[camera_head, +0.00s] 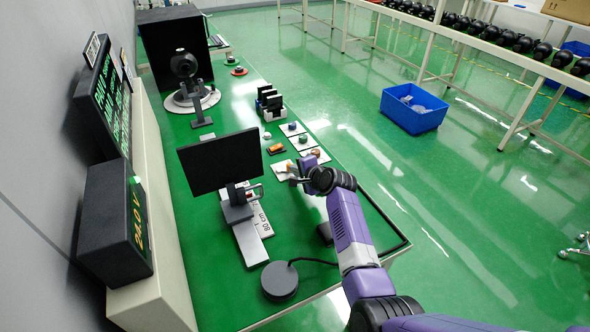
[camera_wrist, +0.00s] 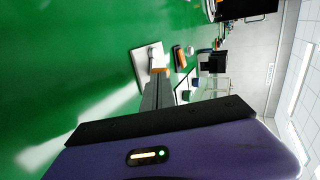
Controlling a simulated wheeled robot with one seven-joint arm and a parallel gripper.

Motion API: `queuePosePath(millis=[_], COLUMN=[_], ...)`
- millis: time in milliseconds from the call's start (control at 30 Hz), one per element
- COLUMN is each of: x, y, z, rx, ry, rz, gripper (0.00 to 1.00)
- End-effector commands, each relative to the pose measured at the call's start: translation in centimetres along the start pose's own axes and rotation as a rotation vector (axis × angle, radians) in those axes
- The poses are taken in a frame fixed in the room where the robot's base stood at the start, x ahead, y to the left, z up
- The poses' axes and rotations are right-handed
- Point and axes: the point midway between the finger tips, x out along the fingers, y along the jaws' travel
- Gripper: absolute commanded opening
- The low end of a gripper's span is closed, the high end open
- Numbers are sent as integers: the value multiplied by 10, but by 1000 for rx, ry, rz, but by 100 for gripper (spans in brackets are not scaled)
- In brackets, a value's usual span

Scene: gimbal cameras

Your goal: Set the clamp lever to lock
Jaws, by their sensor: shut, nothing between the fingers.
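A black panel (camera_head: 218,162) stands on a dark clamp block (camera_head: 237,212) on a pale rail marked 80 cm (camera_head: 252,238). A small metallic lever-like part (camera_head: 257,189) with a bit of red beside it shows at the right of the block; its exact setting is too small to read. My gripper (camera_head: 294,180) is to the right of this part, apart from it, above or near a white card (camera_head: 281,171). In the wrist view the fingers (camera_wrist: 157,75) are together and empty, in front of a white card (camera_wrist: 140,68) with a small pale piece. The clamp is not recognisable in the wrist view.
Several white cards with small parts (camera_head: 304,141) and an orange item (camera_head: 276,149) lie beyond my gripper. A round grey puck (camera_head: 280,281) with a cable is at the near end of the green bench (camera_head: 205,290). A black display (camera_head: 112,228) stands at left.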

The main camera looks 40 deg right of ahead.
Motion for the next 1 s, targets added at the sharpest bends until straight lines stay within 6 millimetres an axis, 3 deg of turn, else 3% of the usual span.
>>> queuePosePath(millis=[1000], x=[5], y=[-2], z=[-6], rx=[-48], ry=[-83], rz=[-2], gripper=[0])
